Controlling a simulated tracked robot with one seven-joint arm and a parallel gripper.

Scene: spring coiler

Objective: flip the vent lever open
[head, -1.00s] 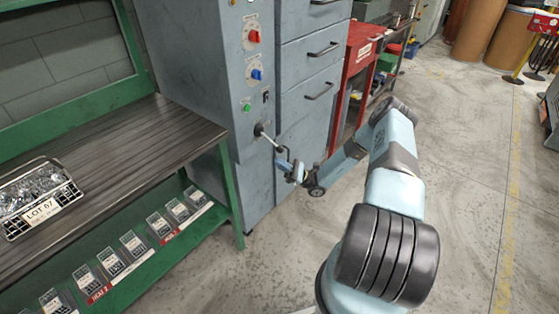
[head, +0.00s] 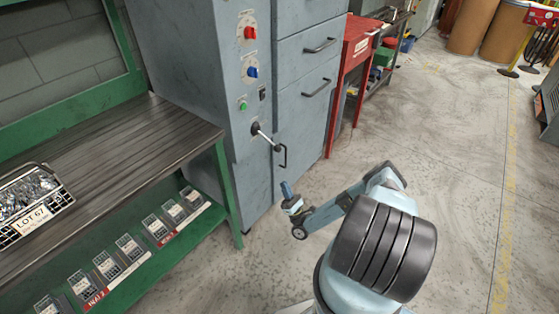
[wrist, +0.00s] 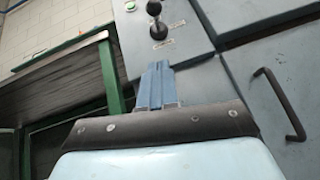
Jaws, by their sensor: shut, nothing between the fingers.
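The vent lever (head: 265,136) is on the front of the blue-grey cabinet, below the green button. It has a dark round base and a pale rod that slants down to the right, ending in a dark knob. In the wrist view the lever (wrist: 156,21) shows near the top, beyond my fingers, with small pale labels beside it. My gripper (head: 287,189) is shut and empty, low in front of the cabinet, below the lever and apart from it. Its blue fingers (wrist: 157,72) lie together in the wrist view.
A green-framed bench (head: 150,140) with a wire basket (head: 32,205) stands left. A red cart (head: 350,75) is behind.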

